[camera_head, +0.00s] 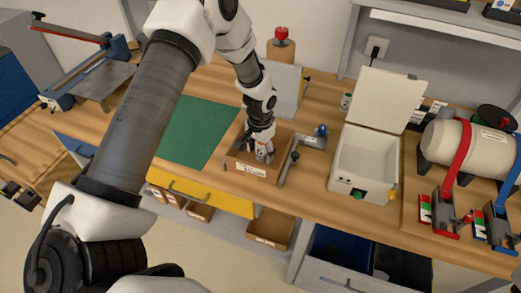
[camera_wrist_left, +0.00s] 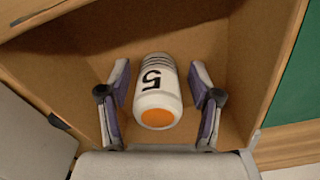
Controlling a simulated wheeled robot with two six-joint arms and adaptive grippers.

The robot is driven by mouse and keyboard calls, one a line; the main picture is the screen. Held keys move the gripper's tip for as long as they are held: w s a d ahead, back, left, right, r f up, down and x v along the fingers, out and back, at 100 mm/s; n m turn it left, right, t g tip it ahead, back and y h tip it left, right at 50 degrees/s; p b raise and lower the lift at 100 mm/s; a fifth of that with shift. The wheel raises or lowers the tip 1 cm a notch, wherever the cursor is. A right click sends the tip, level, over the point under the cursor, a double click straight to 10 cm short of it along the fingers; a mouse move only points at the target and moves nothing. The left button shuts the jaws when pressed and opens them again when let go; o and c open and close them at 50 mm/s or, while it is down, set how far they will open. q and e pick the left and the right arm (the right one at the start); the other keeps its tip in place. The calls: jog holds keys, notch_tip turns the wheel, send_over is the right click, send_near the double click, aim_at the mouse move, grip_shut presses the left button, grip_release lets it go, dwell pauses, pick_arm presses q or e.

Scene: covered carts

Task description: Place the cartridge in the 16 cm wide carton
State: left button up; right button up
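A small open brown carton (camera_head: 250,169) with a white label stands on the bench; I cannot read its width surely. The cartridge (camera_wrist_left: 157,92) is white with dark stripes, a black 5 and an orange end. It lies inside the carton, whose cardboard walls (camera_wrist_left: 60,70) surround it in the left wrist view. My left gripper (camera_head: 264,146) reaches down into the carton from above. Its fingers (camera_wrist_left: 160,78) are apart, one on each side of the cartridge, with visible gaps. In the head view, the gripper mostly hides the cartridge. My right gripper is out of view.
A metal clamp-like fixture (camera_head: 310,141) stands just right of the carton, and a green mat (camera_head: 198,135) lies left. An open white box (camera_head: 362,165) stands further right. Other cartons (camera_head: 270,228) sit on the shelf below. A yellow drawer front (camera_head: 205,194) lies below the bench edge.

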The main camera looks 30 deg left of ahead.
pick_arm(q)
jog(key=shift+r, duration=0.5)
notch_tip(320, 180, up, 11)
jog(key=b, duration=0.3)
jog(key=shift+f, duration=0.1)
jog(key=shift+r, duration=0.3)
dwell(0.6)
